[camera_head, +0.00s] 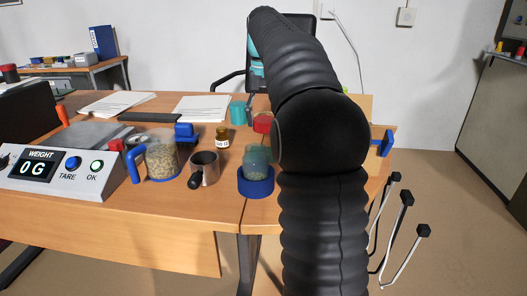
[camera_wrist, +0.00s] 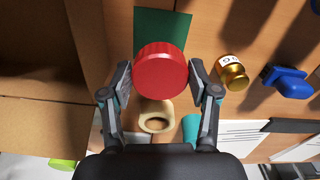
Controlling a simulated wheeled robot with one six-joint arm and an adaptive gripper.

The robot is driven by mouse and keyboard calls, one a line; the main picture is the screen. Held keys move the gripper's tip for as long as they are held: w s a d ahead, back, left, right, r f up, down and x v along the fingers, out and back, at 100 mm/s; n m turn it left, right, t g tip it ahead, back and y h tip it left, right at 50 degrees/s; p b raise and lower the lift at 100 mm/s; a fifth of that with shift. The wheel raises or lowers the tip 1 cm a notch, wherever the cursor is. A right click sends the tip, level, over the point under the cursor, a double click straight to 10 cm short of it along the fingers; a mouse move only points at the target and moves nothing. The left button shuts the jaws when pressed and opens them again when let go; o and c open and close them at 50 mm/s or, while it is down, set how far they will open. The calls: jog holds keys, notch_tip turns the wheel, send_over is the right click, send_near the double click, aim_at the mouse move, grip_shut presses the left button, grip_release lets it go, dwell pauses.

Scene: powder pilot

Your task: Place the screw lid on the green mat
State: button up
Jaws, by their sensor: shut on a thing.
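The red screw lid (camera_wrist: 161,70) is round with a ribbed edge. My gripper (camera_wrist: 160,76) is shut on it, one finger on each side, in the wrist view. The lid also shows in the head view (camera_head: 263,122), just left of my arm, which hides most of the gripper. The dark green mat (camera_wrist: 163,25) lies on the wooden table beyond the lid in the wrist view. The lid covers part of the mat in that picture and appears held above the table. I cannot make out the mat in the head view.
A small brown jar (camera_wrist: 232,73) and a blue object (camera_wrist: 287,82) stand right of the mat. A cream ring-shaped object (camera_wrist: 156,117) and a teal cup (camera_wrist: 191,128) are near the gripper. A cardboard-brown surface (camera_wrist: 40,60) fills the left.

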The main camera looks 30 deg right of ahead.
aim_at(264, 120)
jog(key=shift+f+b, duration=0.6)
jog(key=shift+f, duration=3.15)
jog(key=shift+f, duration=0.15)
jog(key=o, duration=1.3)
notch_tip(264, 120, up, 12)
jog(key=p, duration=0.3)
jog(key=shift+a+r, duration=0.1)
jog(key=shift+r, duration=0.1)
